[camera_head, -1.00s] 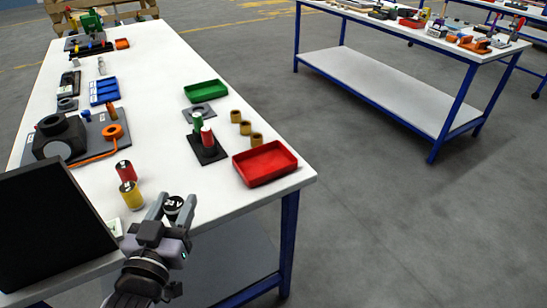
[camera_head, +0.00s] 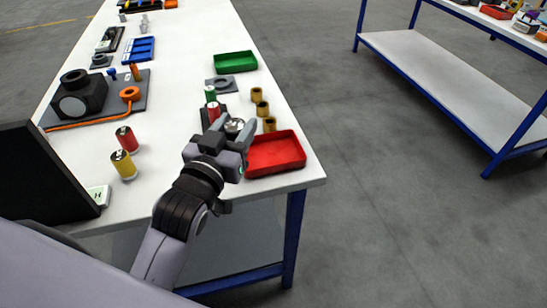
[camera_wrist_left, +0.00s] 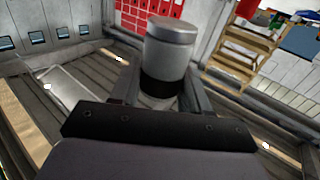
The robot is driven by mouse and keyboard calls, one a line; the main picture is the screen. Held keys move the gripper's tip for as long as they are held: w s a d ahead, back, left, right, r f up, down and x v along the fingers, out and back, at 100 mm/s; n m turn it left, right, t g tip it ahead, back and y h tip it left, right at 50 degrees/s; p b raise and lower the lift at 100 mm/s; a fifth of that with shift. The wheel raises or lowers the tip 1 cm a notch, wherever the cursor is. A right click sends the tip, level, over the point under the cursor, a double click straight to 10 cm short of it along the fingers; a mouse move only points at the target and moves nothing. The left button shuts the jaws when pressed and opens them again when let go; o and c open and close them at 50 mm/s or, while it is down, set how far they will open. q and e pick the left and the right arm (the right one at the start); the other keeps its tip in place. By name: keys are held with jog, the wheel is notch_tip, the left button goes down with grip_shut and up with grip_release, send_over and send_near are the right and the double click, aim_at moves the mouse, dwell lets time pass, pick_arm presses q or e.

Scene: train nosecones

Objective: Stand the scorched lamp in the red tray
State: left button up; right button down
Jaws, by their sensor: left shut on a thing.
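My left gripper (camera_head: 232,134) is shut on a grey cylindrical lamp (camera_head: 234,125), which I take for the scorched lamp. In the left wrist view the lamp (camera_wrist_left: 171,50) stands up between the fingers, with a smooth grey top and a black band low down. The red tray (camera_head: 289,165) lies at the table's near right corner. The gripper and lamp are just left of the tray in the head view; the gripper hides part of its left side. The tray's visible floor looks empty. My right gripper is not in view.
A red lamp (camera_head: 214,111) and a green lamp (camera_head: 210,94) stand behind the gripper. Several brass-coloured cylinders (camera_head: 262,109) stand behind the tray. A green tray (camera_head: 235,62) lies farther back. Another red lamp (camera_head: 127,139) and a yellow lamp (camera_head: 123,165) stand left.

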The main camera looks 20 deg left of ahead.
pick_arm(q)
jog(key=w+d+r+h+b, duration=0.1)
jog(key=w+r+b, duration=0.1)
jog(key=r, duration=0.3)
jog(key=w+d+r+b, duration=0.2)
jog(key=w+r, duration=0.1)
jog(key=r, duration=0.2)
jog(key=shift+m, duration=0.5)
jog(key=f+b, duration=0.4)
jog(key=f, duration=1.5)
jog(key=shift+a, duration=0.2)
jog(key=shift+f, duration=0.2)
jog(key=shift+f, duration=0.1)
jog(key=o, duration=1.1)
